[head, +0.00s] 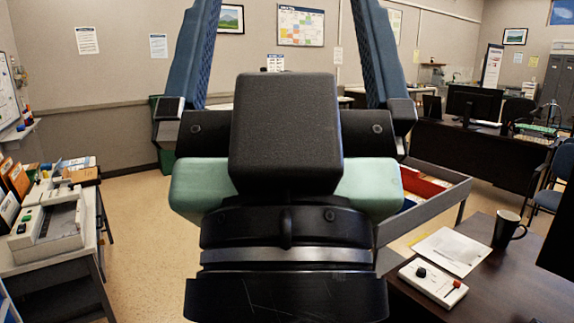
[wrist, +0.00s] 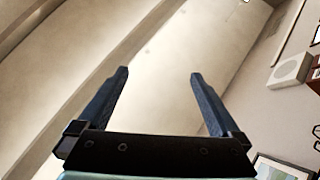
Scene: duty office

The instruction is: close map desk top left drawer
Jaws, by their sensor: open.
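My gripper (head: 285,50) fills the middle of the head view, its two blue fingers spread wide and pointing up past the top edge. In the wrist view my gripper (wrist: 158,74) is open with nothing between the fingers, facing the ceiling and upper wall. An open, grey-sided drawer (head: 430,208) shows to the right behind my gripper, with red and white things inside. Its left part is hidden by my gripper. It stands beside a dark brown desk (head: 480,285) at lower right; how the two join cannot be seen. My gripper appears apart from the drawer.
The desk holds a black mug (head: 507,230), a paper sheet (head: 452,250) and a white control box (head: 433,282). A side table (head: 60,262) with a grey device stands at left. Another dark desk (head: 475,150) stands behind at right. Floor (head: 140,215) is clear at left of centre.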

